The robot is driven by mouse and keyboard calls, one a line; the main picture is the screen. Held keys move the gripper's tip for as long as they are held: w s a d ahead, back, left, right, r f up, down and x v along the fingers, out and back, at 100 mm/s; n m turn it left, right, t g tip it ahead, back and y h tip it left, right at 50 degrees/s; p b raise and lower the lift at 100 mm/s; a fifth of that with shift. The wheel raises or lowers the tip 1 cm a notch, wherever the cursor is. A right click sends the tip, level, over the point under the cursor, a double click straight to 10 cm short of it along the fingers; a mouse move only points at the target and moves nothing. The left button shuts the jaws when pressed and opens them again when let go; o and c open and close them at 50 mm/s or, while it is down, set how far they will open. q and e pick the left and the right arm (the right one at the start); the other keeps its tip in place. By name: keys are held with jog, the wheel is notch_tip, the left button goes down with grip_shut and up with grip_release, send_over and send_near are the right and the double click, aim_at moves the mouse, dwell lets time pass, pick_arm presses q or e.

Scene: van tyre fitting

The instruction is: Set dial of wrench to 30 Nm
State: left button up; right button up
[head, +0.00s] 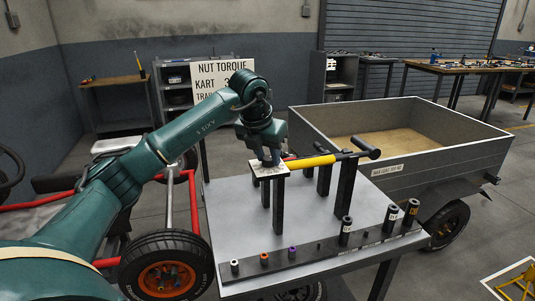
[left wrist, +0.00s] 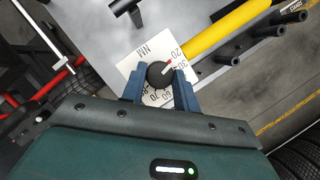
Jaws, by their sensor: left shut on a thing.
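The torque wrench (head: 310,161) has a yellow body and a black end at the right; it lies across black stands on the grey table. Its white dial plate (head: 282,169) is at the left end. In the left wrist view the plate (left wrist: 129,67) shows NM and numbers including 20, 30, 60 and 70. A round black dial knob (left wrist: 157,74) sits on it with a red and white pointer. The pointer faces up-right, toward the 20 and 30 side; the exact reading is unclear. My left gripper (left wrist: 158,80) is shut on the knob, blue fingers either side.
A sign (head: 222,72) reading NUT TORQUE is partly hidden by my left arm. Several sockets stand on a dark rail (head: 320,253) along the table's (head: 238,205) front. A grey trailer (head: 430,152) is behind right; a red-framed kart with a tyre (head: 165,265) is left.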

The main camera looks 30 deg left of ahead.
pick_arm(q)
jog(key=shift+r, duration=0.1)
pick_arm(e)
jog(key=shift+r, duration=0.1)
pick_arm(q)
jog(key=shift+a+m+h+p, duration=0.1)
jog(key=shift+m+h+p, duration=0.35)
jog(key=shift+m, duration=0.55)
jog(key=shift+m+h+p, duration=0.35)
jog(key=shift+m+p, duration=0.1)
jog(key=shift+m, duration=0.55)
jog(key=shift+w+m+p, duration=0.1)
jog(key=shift+m+p, duration=0.2)
jog(key=shift+m, duration=0.4)
pick_arm(e)
jog(key=shift+s+d+r+n, duration=0.15)
jog(key=shift+r+n, duration=0.15)
jog(key=shift+r, duration=0.35)
pick_arm(q)
jog(key=shift+h, duration=0.3)
jog(key=o, duration=1)
jog(key=v, duration=1.3)
jog(key=shift+w+r, duration=0.1)
pick_arm(e)
jog(key=shift+f, duration=0.15)
